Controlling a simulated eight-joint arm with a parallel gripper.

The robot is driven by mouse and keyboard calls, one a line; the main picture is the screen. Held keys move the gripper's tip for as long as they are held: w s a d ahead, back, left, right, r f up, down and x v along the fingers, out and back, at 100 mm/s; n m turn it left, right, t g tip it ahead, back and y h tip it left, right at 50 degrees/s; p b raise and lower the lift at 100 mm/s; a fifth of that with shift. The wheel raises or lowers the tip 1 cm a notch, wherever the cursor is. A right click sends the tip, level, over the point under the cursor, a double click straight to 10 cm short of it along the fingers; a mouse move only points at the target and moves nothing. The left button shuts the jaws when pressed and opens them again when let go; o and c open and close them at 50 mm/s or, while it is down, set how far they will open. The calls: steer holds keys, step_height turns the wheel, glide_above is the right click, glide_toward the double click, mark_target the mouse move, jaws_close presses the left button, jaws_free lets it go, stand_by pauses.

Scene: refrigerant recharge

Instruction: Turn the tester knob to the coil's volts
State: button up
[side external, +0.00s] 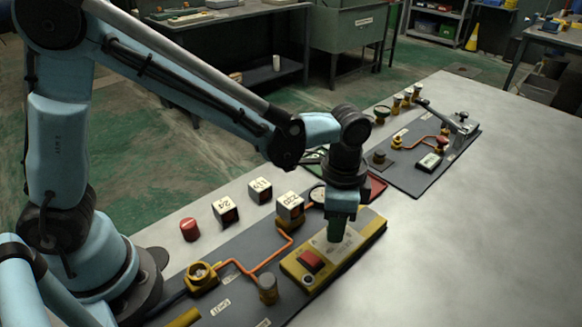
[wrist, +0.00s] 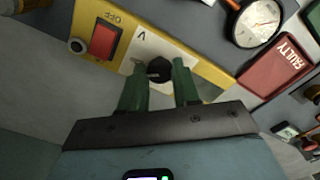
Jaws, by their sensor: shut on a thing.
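The yellow tester (side external: 318,262) lies on the grey board, with a red switch (side external: 310,261) at its near end. It also shows in the wrist view (wrist: 208,62), with the red switch (wrist: 104,40) beside an "OFF" mark. The dial's numbers and the knob's pointer are hidden or too small to read. A white-topped coil block (side external: 290,206), seemingly marked 230, sits on the board's yellow holder beside the tester.
Two similar blocks, one marked 24 (side external: 226,210) and another (side external: 260,189), and a red cap (side external: 189,229) stand behind the board. A round gauge (wrist: 257,22) and a red "FAULTY" tray (wrist: 277,70) are close to the gripper. The table's right side is clear.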

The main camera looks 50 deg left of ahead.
steer(key=shift+m, duration=0.5)
steer(key=o, duration=1.1)
steer(key=shift+c, duration=0.2)
step_height(320, 180, up, 12)
steer(key=s+a+f+n+t, duration=0.1)
steer(key=s+a+n+t, duration=0.2)
steer(key=a+n, duration=0.2)
steer(key=s+a+f+n+t, duration=0.1)
steer(key=s+a+n+t, duration=0.2)
steer(key=a, duration=0.9)
steer(key=n+t, duration=0.1)
steer(key=n, duration=0.1)
steer(key=shift+s+a+f+n, duration=0.15)
steer(key=shift+a+f+n, duration=0.1)
steer(key=shift+f+n, duration=0.15)
